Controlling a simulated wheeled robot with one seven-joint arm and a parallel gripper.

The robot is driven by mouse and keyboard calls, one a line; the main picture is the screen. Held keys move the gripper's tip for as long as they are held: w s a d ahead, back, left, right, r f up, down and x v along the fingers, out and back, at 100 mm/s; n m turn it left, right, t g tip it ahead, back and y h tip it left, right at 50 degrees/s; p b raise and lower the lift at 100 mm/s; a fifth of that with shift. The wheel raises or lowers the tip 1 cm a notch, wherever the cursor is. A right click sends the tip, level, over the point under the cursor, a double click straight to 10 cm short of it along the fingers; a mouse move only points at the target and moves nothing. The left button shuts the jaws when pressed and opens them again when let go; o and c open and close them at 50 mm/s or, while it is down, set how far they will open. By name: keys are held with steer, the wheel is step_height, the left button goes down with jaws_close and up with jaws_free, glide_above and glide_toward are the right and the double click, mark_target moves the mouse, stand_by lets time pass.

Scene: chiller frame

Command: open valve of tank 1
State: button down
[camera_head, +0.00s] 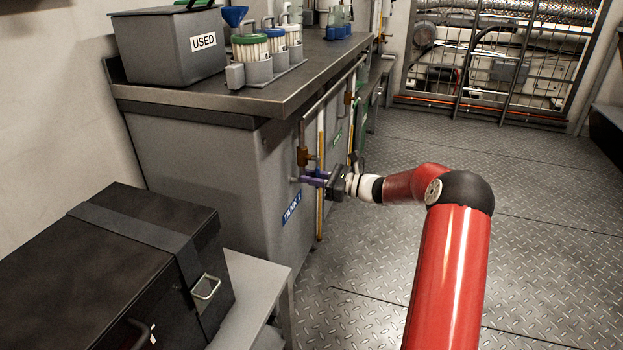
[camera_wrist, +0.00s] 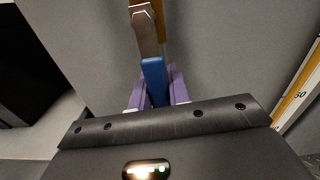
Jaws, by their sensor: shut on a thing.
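The grey tank cabinet (camera_head: 205,180) carries a blue label (camera_head: 291,207) that reads TANK; its number is hard to read. A brass valve (camera_head: 303,156) sits on its front pipe. The valve's lever has a blue handle (camera_wrist: 154,78) on a metal arm (camera_wrist: 146,30). My gripper (camera_head: 312,177) is at the cabinet front, just below the valve body. In the wrist view its purple fingers (camera_wrist: 158,88) are on both sides of the blue handle, shut on it. The fingers and gripper body hide the handle's near end.
A yellow level gauge (camera_head: 320,180) runs beside the pipe, close to my gripper. A dark case (camera_head: 130,265) on a grey bench stands at the lower left. A USED bin (camera_head: 165,50) sits on the countertop. The metal floor to the right is clear.

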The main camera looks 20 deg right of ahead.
steer(key=shift+w+d, duration=0.15)
steer(key=shift+d, duration=0.1)
steer(key=c, duration=1.3)
jaws_free()
steer(key=shift+c, duration=0.2)
steer(key=v, duration=0.7)
steer(key=shift+d+p, duration=0.3)
steer(key=shift+p, duration=0.05)
